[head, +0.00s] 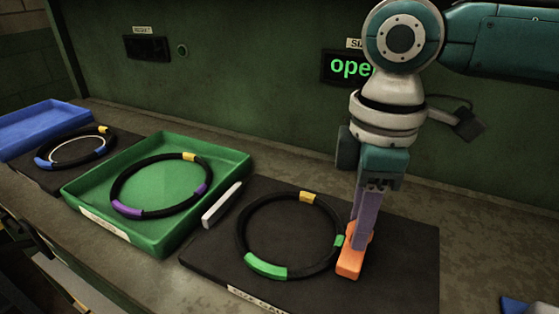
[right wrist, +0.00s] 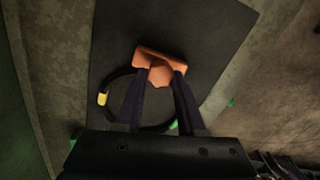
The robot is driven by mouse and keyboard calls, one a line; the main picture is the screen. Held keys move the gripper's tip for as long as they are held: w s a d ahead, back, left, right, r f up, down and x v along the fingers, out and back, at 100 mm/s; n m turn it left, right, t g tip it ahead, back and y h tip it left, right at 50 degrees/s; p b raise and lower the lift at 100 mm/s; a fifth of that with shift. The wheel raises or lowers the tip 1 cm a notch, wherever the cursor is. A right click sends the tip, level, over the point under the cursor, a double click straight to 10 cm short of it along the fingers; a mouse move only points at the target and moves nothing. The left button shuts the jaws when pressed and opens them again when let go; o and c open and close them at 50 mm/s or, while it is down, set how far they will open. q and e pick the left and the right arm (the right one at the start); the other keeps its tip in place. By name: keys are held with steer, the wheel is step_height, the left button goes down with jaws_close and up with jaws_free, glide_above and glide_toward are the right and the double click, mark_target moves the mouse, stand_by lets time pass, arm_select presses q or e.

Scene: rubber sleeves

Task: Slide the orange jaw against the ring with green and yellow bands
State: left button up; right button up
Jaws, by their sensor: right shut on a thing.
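The orange jaw (head: 349,263) stands on the dark mat at the right side of the ring. My right gripper (head: 366,232) points down and is shut on the jaw's upper part; the right wrist view shows the jaw (right wrist: 158,62) between the fingertips. The black ring with green and yellow bands (head: 267,267) lies flat on the mat, its small right green band right beside the jaw. I cannot tell whether they touch. In the right wrist view the ring (right wrist: 102,98) is partly hidden behind the fingers. My left gripper is not in view.
The dark mat (head: 400,262) has a white bar (head: 222,204) at its left edge. A green tray (head: 88,188) holds a ring with purple and yellow bands. Further left are another ring (head: 43,162) and a blue tray (head: 40,118). A wall display (head: 347,68) reads "ope", partly hidden.

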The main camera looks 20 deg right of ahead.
jaws_close()
stand_by(0.7)
steer(key=shift+w+a+r+p, duration=0.15)
steer(key=shift+w+a+p, duration=0.1)
steer(key=shift+p, duration=0.15)
steer(key=shift+w+a, duration=0.3)
steer(key=o, duration=0.9)
jaws_free()
